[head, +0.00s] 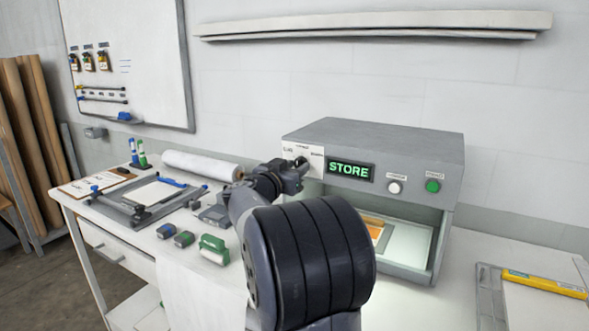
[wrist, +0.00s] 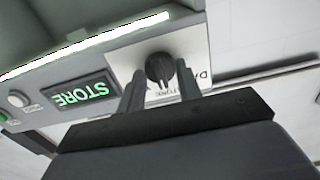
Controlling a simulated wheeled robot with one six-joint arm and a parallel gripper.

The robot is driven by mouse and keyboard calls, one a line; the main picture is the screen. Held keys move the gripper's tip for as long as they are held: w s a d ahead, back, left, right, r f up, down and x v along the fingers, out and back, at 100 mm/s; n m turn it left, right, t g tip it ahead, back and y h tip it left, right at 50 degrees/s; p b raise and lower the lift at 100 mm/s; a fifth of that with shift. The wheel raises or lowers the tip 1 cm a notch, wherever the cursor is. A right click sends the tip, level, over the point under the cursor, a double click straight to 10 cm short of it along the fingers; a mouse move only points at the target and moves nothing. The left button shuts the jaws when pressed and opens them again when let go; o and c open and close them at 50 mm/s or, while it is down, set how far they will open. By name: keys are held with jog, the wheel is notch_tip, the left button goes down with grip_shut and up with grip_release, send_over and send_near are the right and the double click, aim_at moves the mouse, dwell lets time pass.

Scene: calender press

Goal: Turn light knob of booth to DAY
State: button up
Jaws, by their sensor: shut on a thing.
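The booth (head: 383,133) is a grey box on the table with an open, lit front. Its display (head: 350,170) reads STORE in green, and the display also shows upside down in the wrist view (wrist: 80,96). The black light knob (wrist: 160,68) sits on a white label plate (wrist: 187,52). Part of the word DAY shows on the plate at the right in the wrist view. My gripper (wrist: 160,80) is shut on the knob, with one finger on each side. In the head view my gripper (head: 300,165) reaches the booth's upper left front and hides the knob.
A white button (head: 394,187) and a green button (head: 432,186) are right of the display. Stampers (head: 213,248), a paper roll (head: 200,165) and a framed jig (head: 150,198) lie left of my arm. A shelf (head: 370,24) hangs above.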

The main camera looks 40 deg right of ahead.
jog(key=shift+f+b, duration=0.1)
jog(key=shift+b, duration=0.25)
jog(key=n+b, duration=0.6)
jog(key=n, duration=0.2)
jog(key=shift+b, duration=0.3)
jog(key=shift+n+b, duration=0.3)
jog(key=shift+n, duration=1.6)
jog(key=o, duration=1)
